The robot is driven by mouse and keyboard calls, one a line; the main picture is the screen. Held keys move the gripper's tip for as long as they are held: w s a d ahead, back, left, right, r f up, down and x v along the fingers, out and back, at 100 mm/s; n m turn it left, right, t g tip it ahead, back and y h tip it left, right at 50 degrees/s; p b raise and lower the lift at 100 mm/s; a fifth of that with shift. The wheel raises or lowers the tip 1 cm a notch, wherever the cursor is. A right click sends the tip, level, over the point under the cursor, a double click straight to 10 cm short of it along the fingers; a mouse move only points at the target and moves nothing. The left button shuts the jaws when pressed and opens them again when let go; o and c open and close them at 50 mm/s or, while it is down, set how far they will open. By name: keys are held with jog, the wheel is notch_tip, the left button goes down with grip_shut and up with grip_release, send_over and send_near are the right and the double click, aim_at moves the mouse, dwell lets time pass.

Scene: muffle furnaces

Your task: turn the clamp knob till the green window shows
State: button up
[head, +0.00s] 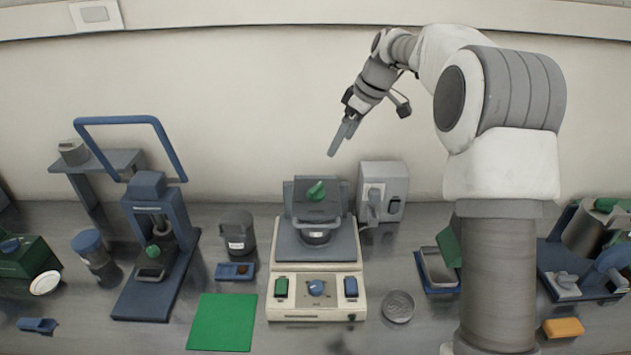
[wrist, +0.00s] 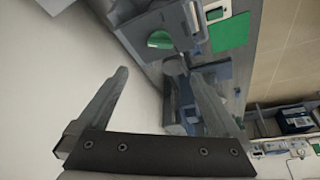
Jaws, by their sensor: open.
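A green knob (head: 316,190) sits on the dark upright head of the cream-based device (head: 292,312) in the middle of the bench. It is probably the clamp knob. In the wrist view a green knob (wrist: 160,40) shows beyond my fingers, at the top centre. My gripper (head: 344,139) is open and empty, in the air above and slightly right of the knob, apart from it. In the wrist view my gripper's fingers (wrist: 160,85) are spread wide with nothing between them. I cannot make out a green window; the marks below the knob are too small to read.
A blue-framed press (head: 155,290) with another green knob (head: 153,251) stands to the left. A grey box (head: 396,180) stands close behind right. A green mat (head: 222,322) and a round metal dish (head: 398,306) lie in front. The air around my gripper is clear.

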aim_at(317, 187)
jog(key=p+x, duration=0.2)
jog(key=x, duration=1.5)
jog(key=shift+s+d, duration=0.1)
jog(key=shift+s, duration=0.1)
